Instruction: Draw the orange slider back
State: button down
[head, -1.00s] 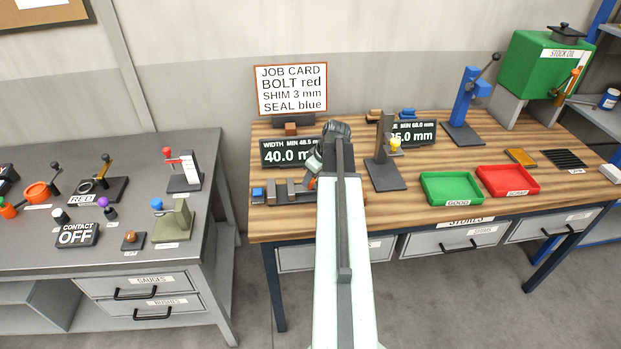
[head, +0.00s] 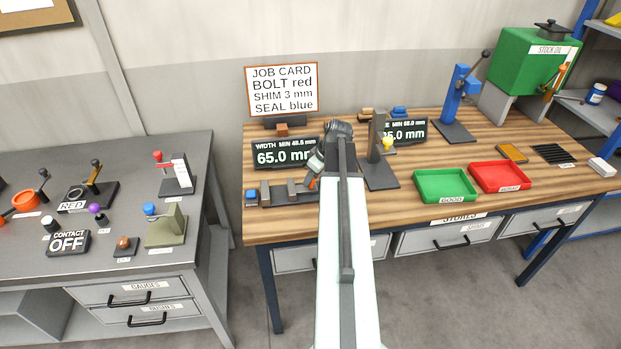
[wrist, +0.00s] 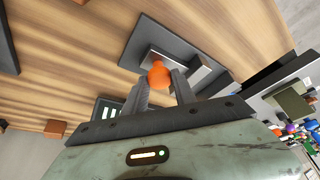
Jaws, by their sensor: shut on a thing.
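The orange slider knob (wrist: 158,74) sits between the two fingers of my gripper (wrist: 160,88) in the wrist view, and the jaws are shut on it. In the head view only a small orange patch (head: 311,183) shows beside my gripper (head: 314,178); my arm hides the rest. The slider belongs to a width gauge with a dark base (head: 277,201) and grey upright blocks, at the front left of the wooden bench. The width display (head: 284,153) behind it reads 65.0 mm, with a minimum of 48.5.
A dark upright stand with a yellow knob (head: 387,144) stands close right of my arm. Green (head: 444,199) and red (head: 500,190) trays lie farther right. A job card (head: 282,90) stands behind. A grey bench (head: 130,262) with several controls is at left.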

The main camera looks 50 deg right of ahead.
jog(key=shift+s+d, duration=0.2)
jog(key=shift+d, duration=0.1)
jog(key=c, duration=1)
grip_release()
jog(key=shift+d, duration=0.1)
jog(key=shift+c, duration=0.2)
jog(key=shift+w+a+r, duration=0.1)
jog(key=shift+a, duration=0.1)
jog(key=p+v, duration=0.7)
jog(key=shift+r, duration=0.3)
